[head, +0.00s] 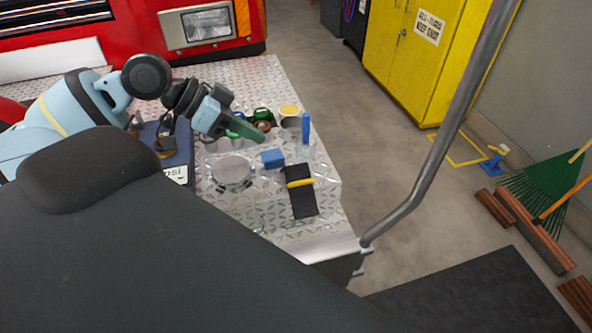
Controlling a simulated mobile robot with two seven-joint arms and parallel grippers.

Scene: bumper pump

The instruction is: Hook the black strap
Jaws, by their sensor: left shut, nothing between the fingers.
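The black strap (303,204) lies on the diamond-plate bumper (325,187), near its right end. A yellow band (300,183) crosses the strap's upper part. My left gripper (256,134) reaches in from the left, above and to the left of the strap, and is apart from it. Its fingers look closed and hold nothing. They are over the bumper near a blue block (273,158). No hook for the strap can be made out. My right gripper is not in view.
A round metal cap (232,169), green-rimmed round parts (262,115), a yellow-topped can (290,111) and an upright blue item (305,128) crowd the bumper. A dark blue gauge box (178,146) stands left. A grey handrail (432,155) rises at the bumper's right corner.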

